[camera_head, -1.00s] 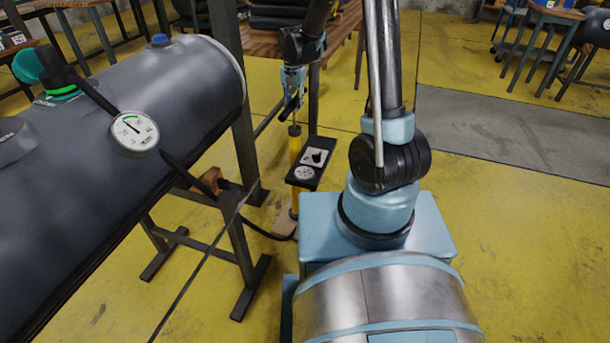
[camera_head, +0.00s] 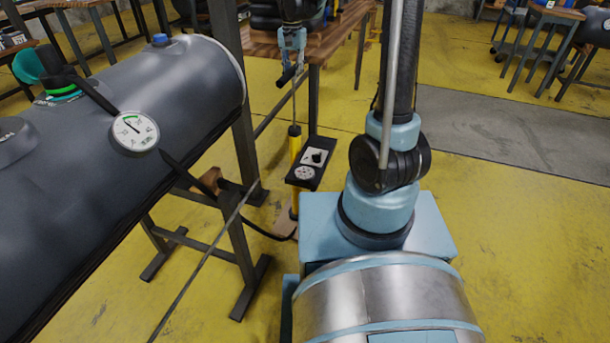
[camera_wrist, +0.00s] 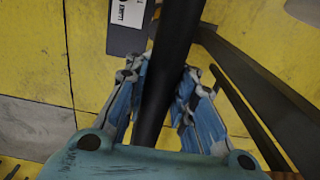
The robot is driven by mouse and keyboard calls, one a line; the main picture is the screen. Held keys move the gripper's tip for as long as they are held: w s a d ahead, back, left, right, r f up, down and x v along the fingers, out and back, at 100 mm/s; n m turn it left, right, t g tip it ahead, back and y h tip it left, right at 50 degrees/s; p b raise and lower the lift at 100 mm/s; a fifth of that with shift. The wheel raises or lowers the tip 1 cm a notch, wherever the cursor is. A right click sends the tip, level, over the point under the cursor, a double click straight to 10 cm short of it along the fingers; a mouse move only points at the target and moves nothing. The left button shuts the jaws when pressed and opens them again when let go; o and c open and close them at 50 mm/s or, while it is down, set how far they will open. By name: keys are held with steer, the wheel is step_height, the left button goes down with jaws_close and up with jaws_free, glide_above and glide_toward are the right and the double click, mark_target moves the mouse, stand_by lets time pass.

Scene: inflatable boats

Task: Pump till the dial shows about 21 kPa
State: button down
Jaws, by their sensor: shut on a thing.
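My gripper (camera_head: 292,62) is shut on the black pump handle (camera_head: 286,77), above the yellow pump (camera_head: 295,150). A length of thin rod shows between handle and pump body. In the wrist view, the fingers (camera_wrist: 165,95) lie on both sides of the dark handle (camera_wrist: 172,60), which passes between them. The white round dial (camera_head: 135,131), with a green band near its top, hangs at the grey inflatable tube (camera_head: 190,90). Its needle seems to point up and left; I cannot read its value exactly.
A panel (camera_head: 310,168) with a small gauge and knob sits at the pump. A dark hose (camera_head: 262,232) runs from the pump towards the tube's stand (camera_head: 235,240). A wooden bench (camera_head: 335,35) stands behind.

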mark_target(293, 66)
step_height(293, 66, up, 4)
steer(key=shift+w, duration=0.15)
step_height(293, 66, down, 23)
steer(key=shift+r, duration=0.2)
stand_by(0.9)
stand_by(0.3)
step_height(293, 66, up, 23)
steer(key=shift+f, duration=0.15)
step_height(293, 66, down, 23)
steer(key=shift+r, duration=0.15)
stand_by(1.8)
steer(key=shift+r, duration=0.1)
